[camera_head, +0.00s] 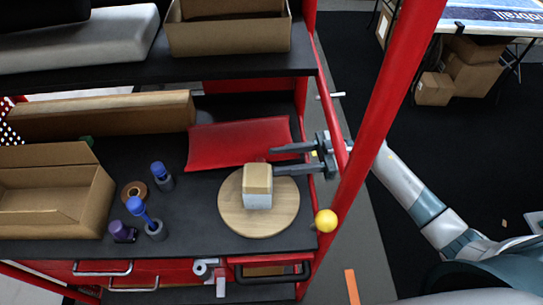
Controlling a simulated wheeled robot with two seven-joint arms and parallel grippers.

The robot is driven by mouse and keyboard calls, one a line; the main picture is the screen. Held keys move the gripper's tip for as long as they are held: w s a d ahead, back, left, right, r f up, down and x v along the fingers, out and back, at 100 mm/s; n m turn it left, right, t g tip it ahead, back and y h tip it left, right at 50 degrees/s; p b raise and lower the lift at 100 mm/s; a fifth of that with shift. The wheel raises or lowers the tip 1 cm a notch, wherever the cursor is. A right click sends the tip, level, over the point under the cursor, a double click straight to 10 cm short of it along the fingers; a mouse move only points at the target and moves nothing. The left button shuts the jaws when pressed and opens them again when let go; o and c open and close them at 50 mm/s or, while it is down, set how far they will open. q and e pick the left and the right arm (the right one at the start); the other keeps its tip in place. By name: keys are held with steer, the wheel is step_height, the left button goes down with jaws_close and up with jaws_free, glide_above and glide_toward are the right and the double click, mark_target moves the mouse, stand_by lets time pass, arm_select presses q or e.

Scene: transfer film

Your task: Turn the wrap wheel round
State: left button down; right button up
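The wrap wheel, a round pale wooden turntable (235,216), lies on the dark shelf of the red bench. A small box (257,180), tan on top and whitish below, stands near its middle. My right gripper (274,160) reaches in from the right, past the red post. Its two grey fingers are apart with nothing visible between them. The fingers are over the far right side of the wheel. The nearer fingertip is right beside the box's far right edge; I cannot tell whether they touch. My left gripper is not in view.
A red post (377,100) and a yellow ball (326,221) stand right of the wheel. A red sheet (238,143) lies behind it. Blue-topped bottles (161,176), a tape roll (134,193) and an open carton (51,190) are to the left.

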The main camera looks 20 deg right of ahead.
steer(key=shift+w+a+p, duration=0.15)
steer(key=shift+a+p, duration=0.2)
steer(key=shift+a, duration=1.2)
steer(key=shift+c, duration=0.6)
jaws_close()
steer(key=shift+d, duration=0.1)
